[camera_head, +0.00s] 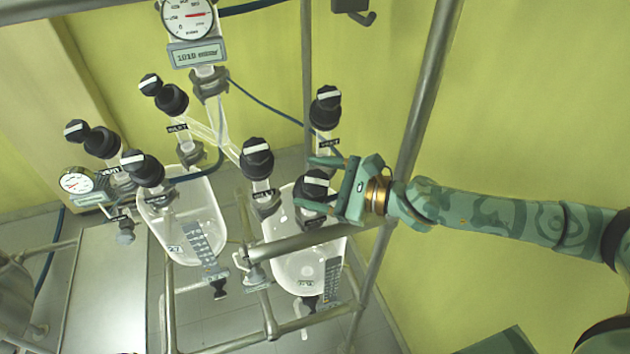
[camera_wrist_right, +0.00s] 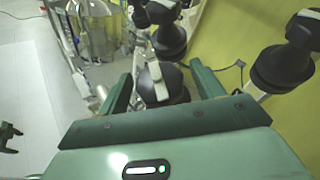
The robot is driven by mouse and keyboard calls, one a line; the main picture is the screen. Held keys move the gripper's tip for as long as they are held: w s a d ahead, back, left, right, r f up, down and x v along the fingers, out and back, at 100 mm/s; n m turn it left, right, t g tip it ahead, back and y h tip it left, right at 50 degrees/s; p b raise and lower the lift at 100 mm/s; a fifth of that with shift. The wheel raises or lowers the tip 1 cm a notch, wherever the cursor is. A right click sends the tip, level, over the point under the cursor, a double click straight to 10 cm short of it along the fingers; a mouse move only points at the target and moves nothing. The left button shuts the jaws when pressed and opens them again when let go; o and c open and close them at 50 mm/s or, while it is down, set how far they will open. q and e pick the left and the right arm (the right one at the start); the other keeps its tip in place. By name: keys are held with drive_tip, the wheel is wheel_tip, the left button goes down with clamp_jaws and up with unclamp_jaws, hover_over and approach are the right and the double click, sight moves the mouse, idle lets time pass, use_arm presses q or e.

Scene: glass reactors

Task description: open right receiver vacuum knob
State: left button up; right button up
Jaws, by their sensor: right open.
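The right receiver (camera_head: 290,262) is a clear glass vessel with several black knobs with white bars above it. One black knob (camera_head: 314,184) sits between the fingers of my right gripper (camera_head: 318,182). In the right wrist view this knob (camera_wrist_right: 172,84) stands between the two open green fingers (camera_wrist_right: 160,90), its white bar running roughly lengthwise between them. A gap shows beside it, and I see no firm grip. Its label is hidden or too small to read. A dark green claw-like part, seemingly my left gripper (camera_wrist_right: 8,137), shows small at the left edge of the wrist view.
Other black knobs stand close by, one to the left (camera_head: 257,158) and one above (camera_head: 326,107). The left receiver (camera_head: 185,215) and a pressure gauge (camera_head: 188,17) are further left. Metal frame bars (camera_head: 320,240) run below and behind the gripper. The yellow wall side is free.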

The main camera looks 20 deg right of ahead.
sight(328, 185)
drive_tip(key=b+v, duration=0.4)
drive_tip(key=v, duration=0.3)
drive_tip(key=shift+s+d, duration=0.1)
